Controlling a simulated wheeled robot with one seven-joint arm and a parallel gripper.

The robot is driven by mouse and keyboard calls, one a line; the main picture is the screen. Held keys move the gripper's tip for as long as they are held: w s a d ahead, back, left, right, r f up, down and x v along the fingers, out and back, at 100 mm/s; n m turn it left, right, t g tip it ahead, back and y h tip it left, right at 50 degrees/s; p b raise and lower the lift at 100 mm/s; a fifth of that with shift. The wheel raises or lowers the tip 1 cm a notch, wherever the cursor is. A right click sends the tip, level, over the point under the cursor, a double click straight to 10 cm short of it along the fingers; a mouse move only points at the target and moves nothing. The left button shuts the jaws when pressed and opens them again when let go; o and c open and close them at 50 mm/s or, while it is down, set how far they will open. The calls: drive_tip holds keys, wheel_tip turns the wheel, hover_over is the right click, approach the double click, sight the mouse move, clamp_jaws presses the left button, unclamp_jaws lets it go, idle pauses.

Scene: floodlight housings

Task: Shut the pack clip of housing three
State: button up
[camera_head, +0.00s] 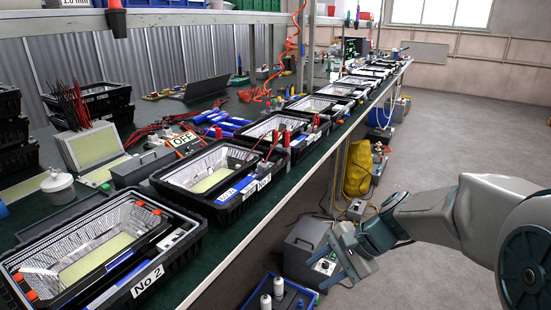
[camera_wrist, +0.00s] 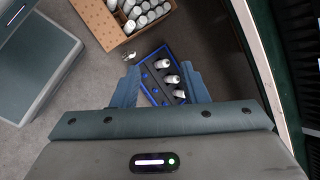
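A row of black floodlight housings stands on the green bench. The nearest housing (camera_head: 95,250) carries a "No 2" label. The housing behind it (camera_head: 205,180) has a white label (camera_head: 264,182) that is only partly readable, so I cannot be sure it is number three. Its reflector and yellowish LED panel show from above. Its pack clip is too small to make out, and I cannot tell whether it is open or shut. My gripper (camera_head: 330,268) is right of the bench and below its top, away from the housings. In the wrist view its fingers (camera_wrist: 158,82) are apart and empty.
A blue tray (camera_wrist: 162,62) with white bottles lies below my gripper. A grey box (camera_head: 305,245) stands by the bench's edge.

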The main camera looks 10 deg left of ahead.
drive_tip(key=w+a+r+m+t+y+p, duration=0.1)
drive_tip(key=w+a+r+m+y, duration=0.2)
drive_tip(key=w, duration=0.3)
drive_tip(key=w+a+r+m+t+y+p, duration=0.1)
drive_tip(key=w+a+r+m+y, duration=0.1)
drive_tip(key=w+a+m+y, duration=0.3)
drive_tip(key=m+t+y+p, duration=0.1)
drive_tip(key=m+t+p, duration=0.1)
drive_tip(key=m+t, duration=0.25)
approach(266, 167)
drive_tip(key=shift+m+g, duration=0.25)
drive_tip(key=shift+m, duration=0.1)
drive_tip(key=x, duration=0.3)
drive_tip(key=b+x, duration=0.1)
drive_tip(key=x, duration=0.7)
drive_tip(key=shift+w, duration=0.25)
drive_tip(key=shift+r, duration=0.1)
clamp_jaws()
